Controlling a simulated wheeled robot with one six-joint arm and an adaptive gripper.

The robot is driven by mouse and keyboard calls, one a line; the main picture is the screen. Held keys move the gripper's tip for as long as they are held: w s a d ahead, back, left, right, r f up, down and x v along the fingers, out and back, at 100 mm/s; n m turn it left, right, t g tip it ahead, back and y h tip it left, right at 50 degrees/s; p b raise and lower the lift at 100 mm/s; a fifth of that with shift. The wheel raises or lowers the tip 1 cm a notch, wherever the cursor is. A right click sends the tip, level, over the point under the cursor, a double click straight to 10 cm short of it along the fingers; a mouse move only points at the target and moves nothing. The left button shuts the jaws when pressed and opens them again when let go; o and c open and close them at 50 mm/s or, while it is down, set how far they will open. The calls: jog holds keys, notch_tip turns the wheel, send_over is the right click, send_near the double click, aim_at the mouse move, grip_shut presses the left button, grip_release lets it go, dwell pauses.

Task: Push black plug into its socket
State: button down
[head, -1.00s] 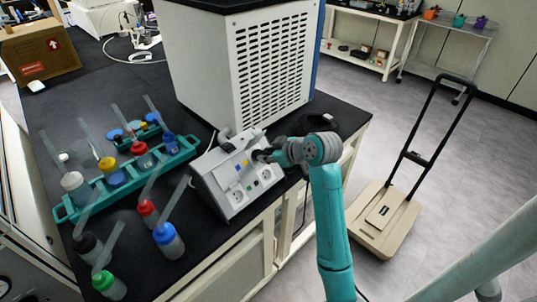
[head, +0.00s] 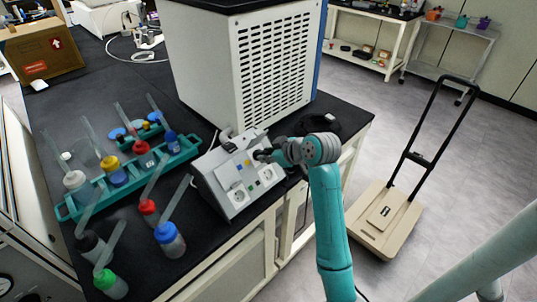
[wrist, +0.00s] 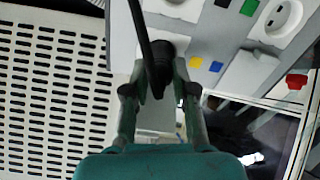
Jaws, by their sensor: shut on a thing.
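My gripper (wrist: 162,98) is shut on the black plug (wrist: 163,66) in the wrist view. The plug points at the face of the grey-white socket box (wrist: 122,30), and its black cable runs up across the picture. The plug's front end is hidden, so I cannot tell how deep it sits in the socket. In the head view my gripper (head: 265,156) is at the upper right of the socket box (head: 218,194), and the plug is mostly hidden. Free round sockets show lower on the box face, one of them in the wrist view (wrist: 283,18).
A large white vented machine (head: 270,60) stands right behind the box. A teal rack (head: 70,208) with several bottles is to the left, and loose bottles (head: 168,240) stand in front. The bench edge runs under my arm. A beige trolley (head: 385,218) stands on the floor at right.

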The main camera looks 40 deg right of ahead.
jog(key=shift+f, duration=0.1)
jog(key=c, duration=0.9)
grip_release()
jog(key=shift+o, duration=0.2)
jog(key=shift+v, duration=3)
